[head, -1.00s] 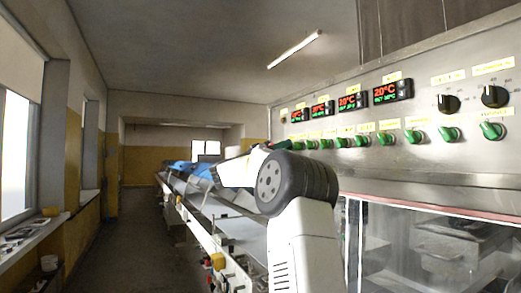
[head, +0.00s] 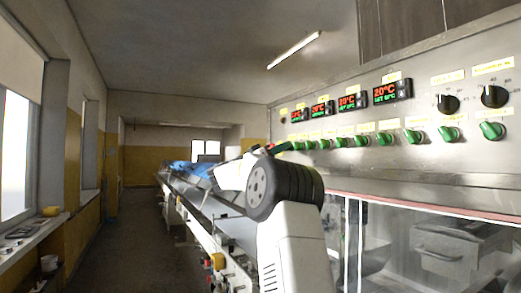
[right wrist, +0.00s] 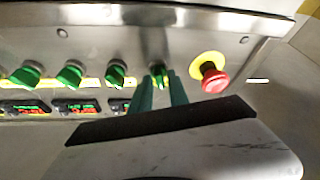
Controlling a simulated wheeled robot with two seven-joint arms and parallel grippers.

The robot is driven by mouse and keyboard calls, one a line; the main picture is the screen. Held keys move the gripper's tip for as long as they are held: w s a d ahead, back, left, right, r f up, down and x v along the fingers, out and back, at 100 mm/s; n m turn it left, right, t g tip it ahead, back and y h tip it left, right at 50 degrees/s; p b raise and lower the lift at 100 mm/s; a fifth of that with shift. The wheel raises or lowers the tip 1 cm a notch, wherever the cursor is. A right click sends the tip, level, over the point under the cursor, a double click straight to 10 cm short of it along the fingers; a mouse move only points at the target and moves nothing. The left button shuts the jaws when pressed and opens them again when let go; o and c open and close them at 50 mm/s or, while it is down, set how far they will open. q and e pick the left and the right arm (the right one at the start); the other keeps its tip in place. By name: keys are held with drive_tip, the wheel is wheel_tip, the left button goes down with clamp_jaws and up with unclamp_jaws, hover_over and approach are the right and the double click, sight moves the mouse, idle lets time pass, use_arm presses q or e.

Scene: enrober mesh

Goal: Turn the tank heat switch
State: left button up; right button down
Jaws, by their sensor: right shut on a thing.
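A row of green switches runs along the steel control panel (head: 440,170); their labels are too small to read. My right gripper (head: 280,148) reaches the far end of this row. In the right wrist view, its two green fingers (right wrist: 160,88) are shut on the end green switch (right wrist: 157,70), beside the red stop button (right wrist: 213,78). That switch's grip looks nearly upright in this view, while its neighbour (right wrist: 115,73) is tilted. The fingers hide part of the held switch. My left gripper is not in view.
Several lit temperature displays (head: 392,91) sit above the switches, and two black dials (head: 494,96) are at the near end. Below the panel is a glazed cabinet (head: 430,245). A long conveyor (head: 195,205) runs to the back, with open floor (head: 130,240) on its left.

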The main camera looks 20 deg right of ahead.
drive_tip(key=m+g, duration=0.2)
drive_tip(key=m, duration=0.2)
drive_tip(key=m+g, duration=0.2)
drive_tip(key=m, duration=0.3)
drive_tip(key=m+g, duration=0.2)
drive_tip(key=m, duration=0.2)
drive_tip(key=shift+w+g, duration=0.25)
drive_tip(key=shift+g, duration=0.15)
drive_tip(key=shift+m, duration=0.4)
drive_tip(key=c, duration=1.5)
unclamp_jaws()
drive_tip(key=shift+v, duration=3.95)
drive_tip(key=shift+r, duration=0.1)
